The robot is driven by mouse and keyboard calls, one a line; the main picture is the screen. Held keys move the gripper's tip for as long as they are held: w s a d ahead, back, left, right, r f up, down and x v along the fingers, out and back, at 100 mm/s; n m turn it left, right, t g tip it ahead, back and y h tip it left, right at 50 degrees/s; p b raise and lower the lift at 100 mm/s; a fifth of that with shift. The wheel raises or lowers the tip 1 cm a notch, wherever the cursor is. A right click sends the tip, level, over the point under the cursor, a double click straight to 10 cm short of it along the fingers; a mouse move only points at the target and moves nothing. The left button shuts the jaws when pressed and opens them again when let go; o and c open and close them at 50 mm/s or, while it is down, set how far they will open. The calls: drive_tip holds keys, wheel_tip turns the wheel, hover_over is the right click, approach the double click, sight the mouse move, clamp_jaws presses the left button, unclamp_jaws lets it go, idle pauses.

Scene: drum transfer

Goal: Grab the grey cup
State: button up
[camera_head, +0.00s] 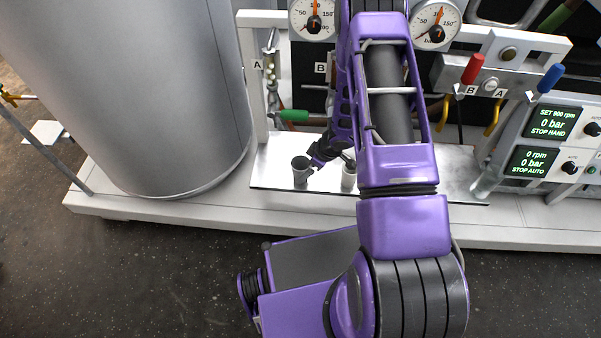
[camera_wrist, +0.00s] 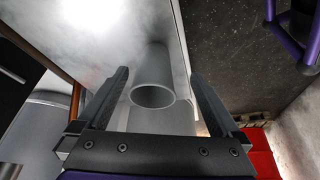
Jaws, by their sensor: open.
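The grey cup (camera_head: 301,170) stands upright on the metal plate in the camera_head view, left of my gripper (camera_head: 318,160). In the wrist view the grey cup (camera_wrist: 153,92) shows between the two fingers of my gripper (camera_wrist: 158,85), with its open rim facing the camera. The fingers are spread apart, with a gap to the cup on each side. In the camera_head view my arm covers much of the gripper, and the fingers are hard to make out.
The shiny metal plate (camera_head: 268,178) lies on a white platform (camera_head: 130,207). A large grey drum (camera_head: 130,90) stands at left. Valves, gauges and a green-handled pipe (camera_head: 294,116) are behind the cups. A control panel (camera_head: 550,135) is at right. The plate's front edge is clear.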

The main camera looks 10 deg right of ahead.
drive_tip(key=shift+w+b+x, duration=0.2)
drive_tip(key=shift+b+x, duration=0.2)
drive_tip(key=shift+x, duration=1.2)
drive_tip(key=shift+w+b+x, duration=0.2)
drive_tip(key=shift+b+x, duration=0.15)
drive_tip(key=shift+x, duration=1.2)
drive_tip(key=shift+d+r, duration=0.1)
drive_tip(key=shift+d, duration=0.05)
drive_tip(key=shift+c, duration=0.3)
drive_tip(key=c, duration=1.3)
drive_tip(key=shift+o, duration=0.2)
drive_tip(key=shift+r, duration=0.15)
